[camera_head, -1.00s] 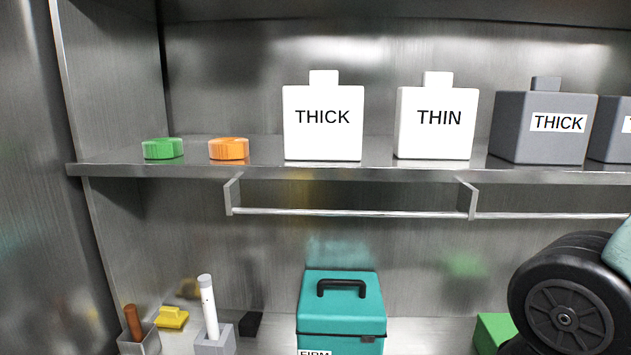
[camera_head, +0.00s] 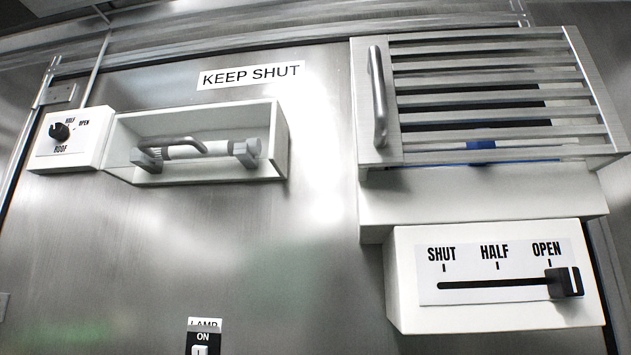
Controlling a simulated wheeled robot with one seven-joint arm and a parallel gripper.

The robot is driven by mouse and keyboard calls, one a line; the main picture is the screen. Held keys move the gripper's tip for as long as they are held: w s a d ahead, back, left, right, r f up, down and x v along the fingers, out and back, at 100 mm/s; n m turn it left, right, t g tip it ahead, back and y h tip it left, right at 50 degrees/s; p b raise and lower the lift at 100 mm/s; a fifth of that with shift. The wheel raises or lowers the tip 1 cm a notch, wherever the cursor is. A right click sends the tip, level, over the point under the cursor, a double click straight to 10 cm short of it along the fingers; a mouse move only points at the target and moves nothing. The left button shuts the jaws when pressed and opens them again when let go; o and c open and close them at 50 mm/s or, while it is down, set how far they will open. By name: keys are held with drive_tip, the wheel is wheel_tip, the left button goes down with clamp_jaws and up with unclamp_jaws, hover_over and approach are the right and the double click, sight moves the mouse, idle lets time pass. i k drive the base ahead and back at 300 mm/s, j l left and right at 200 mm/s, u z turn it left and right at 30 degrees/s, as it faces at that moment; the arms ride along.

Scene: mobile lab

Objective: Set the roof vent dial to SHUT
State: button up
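The roof vent dial is a black knob (camera_head: 60,131) on a white box (camera_head: 72,141) at the far left of the metal wall. ROOF is printed below the knob, HALF above it and OPEN to its upper right. I cannot read a SHUT mark there; the knob may cover it. The knob is small and seen at a slant, so I cannot tell for certain which mark it points to. My gripper is not in view.
A KEEP SHUT label (camera_head: 251,76) is above. At right are a slatted panel (camera_head: 480,65), its handle (camera_head: 377,95), and a slider (camera_head: 565,282) at OPEN. A lamp switch (camera_head: 203,338) is below.

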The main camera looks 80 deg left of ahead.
sight(58, 131)
drive_tip(key=u, duration=3.65)
